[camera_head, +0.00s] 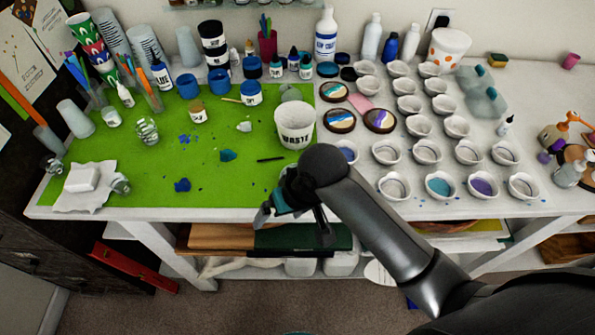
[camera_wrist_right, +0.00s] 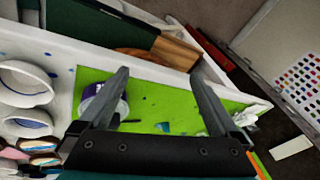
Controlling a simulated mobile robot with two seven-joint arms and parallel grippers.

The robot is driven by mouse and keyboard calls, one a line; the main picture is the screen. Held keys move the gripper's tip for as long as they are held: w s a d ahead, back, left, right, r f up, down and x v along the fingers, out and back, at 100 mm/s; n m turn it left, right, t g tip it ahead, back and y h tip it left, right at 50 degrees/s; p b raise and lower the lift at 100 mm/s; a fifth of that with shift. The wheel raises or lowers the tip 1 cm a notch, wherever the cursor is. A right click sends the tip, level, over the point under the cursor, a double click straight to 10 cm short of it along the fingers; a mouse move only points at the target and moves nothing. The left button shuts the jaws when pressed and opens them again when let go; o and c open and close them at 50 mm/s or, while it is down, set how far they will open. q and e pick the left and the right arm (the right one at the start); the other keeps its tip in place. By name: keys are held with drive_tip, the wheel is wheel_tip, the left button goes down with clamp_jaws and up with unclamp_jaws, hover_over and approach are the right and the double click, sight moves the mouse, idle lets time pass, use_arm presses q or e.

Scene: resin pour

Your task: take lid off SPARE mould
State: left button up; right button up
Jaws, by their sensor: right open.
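No label reading SPARE is legible in either view, and I cannot tell which mould is the spare one or make out its lid. Several round white moulds (camera_head: 427,152) stand in rows on the right half of the table in the head view. In the front row one holds teal (camera_head: 439,187) and one holds purple (camera_head: 483,188). Large white moulds also show at the left of the wrist view (camera_wrist_right: 25,82). My right gripper (camera_head: 295,222) is open and empty at the table's front edge, left of the moulds; its spread fingers show in the wrist view (camera_wrist_right: 158,76). My left gripper is not in view.
The white WASTE cup (camera_head: 295,126) stands just behind my right gripper on the green mat (camera_head: 215,172). Round painted pieces (camera_head: 380,119) lie behind the front moulds. Paint jars (camera_head: 212,45) and bottles (camera_head: 325,35) line the back. The mat's front middle is mostly clear.

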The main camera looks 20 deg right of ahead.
drive_tip(key=w+d+r+m+g+h, duration=0.1)
drive_tip(key=w+d+r+m+h, duration=0.15)
drive_tip(key=w+r, duration=0.4)
drive_tip(key=w+d+r+m+g+h, duration=0.1)
drive_tip(key=w+d+r+m, duration=0.2)
drive_tip(key=r, duration=0.6)
drive_tip(key=shift+n, duration=0.55)
drive_tip(key=f, duration=0.6)
drive_tip(key=f+b, duration=0.1)
drive_tip(key=f, duration=0.3)
drive_tip(key=shift+w+d, duration=0.15)
drive_tip(key=shift+w, duration=0.15)
drive_tip(key=f, duration=0.2)
drive_tip(key=d+f, duration=0.1)
drive_tip(key=f, duration=0.1)
drive_tip(key=shift+w+f+b, duration=0.1)
drive_tip(key=shift+w+b, duration=0.15)
drive_tip(key=shift+b, duration=0.1)
drive_tip(key=shift+f, duration=0.55)
drive_tip(key=c, duration=1.4)
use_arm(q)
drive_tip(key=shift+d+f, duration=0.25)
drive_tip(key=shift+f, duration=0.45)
use_arm(e)
drive_tip(key=shift+r, duration=0.15)
